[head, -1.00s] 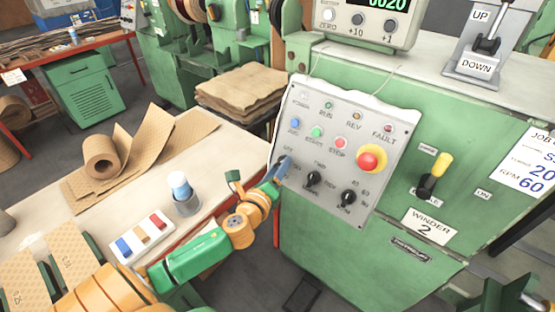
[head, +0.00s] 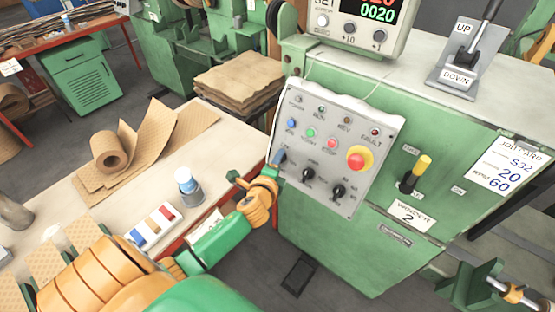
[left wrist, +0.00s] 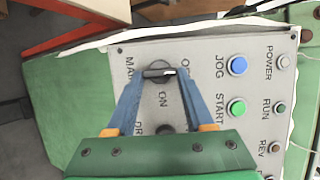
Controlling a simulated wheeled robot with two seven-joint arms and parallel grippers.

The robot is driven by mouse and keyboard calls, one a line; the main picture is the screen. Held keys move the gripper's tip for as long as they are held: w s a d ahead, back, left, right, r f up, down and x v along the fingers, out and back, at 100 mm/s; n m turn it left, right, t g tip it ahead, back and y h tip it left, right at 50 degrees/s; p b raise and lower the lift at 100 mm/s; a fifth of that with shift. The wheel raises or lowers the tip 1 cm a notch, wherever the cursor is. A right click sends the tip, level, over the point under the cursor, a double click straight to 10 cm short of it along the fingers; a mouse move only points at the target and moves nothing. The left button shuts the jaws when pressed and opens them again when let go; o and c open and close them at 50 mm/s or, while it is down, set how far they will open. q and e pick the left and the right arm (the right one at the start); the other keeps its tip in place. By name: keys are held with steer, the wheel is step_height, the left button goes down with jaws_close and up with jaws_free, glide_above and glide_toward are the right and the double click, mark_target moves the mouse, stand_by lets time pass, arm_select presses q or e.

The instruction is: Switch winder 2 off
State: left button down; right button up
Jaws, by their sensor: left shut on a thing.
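The grey control panel (head: 345,113) of winder 2 stands on the green machine, above the "WINDER 2" label (head: 411,216). The dark main switch knob (left wrist: 158,70) is at its lower left corner, with "MAIN", "OFF" and "ON" printed around it. My left gripper (head: 279,160) is at this knob. In the left wrist view its blue fingers (left wrist: 157,78) are shut on the knob from both sides. A pale bar crosses the knob between the fingertips; I cannot tell surely which mark the knob points to. My right gripper is not in view.
Beside the knob are two black selectors (head: 308,174), blue and green buttons, and a red emergency stop (head: 357,160). A yellow-tipped lever (head: 417,174) is further right. The bench (head: 213,165) with a paper roll (head: 107,150) is left of the machine.

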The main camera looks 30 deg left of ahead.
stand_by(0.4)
arm_select(q)
steer(key=shift+c, duration=1.4)
jaws_free()
steer(key=v, duration=0.7)
steer(key=shift+a, duration=0.1)
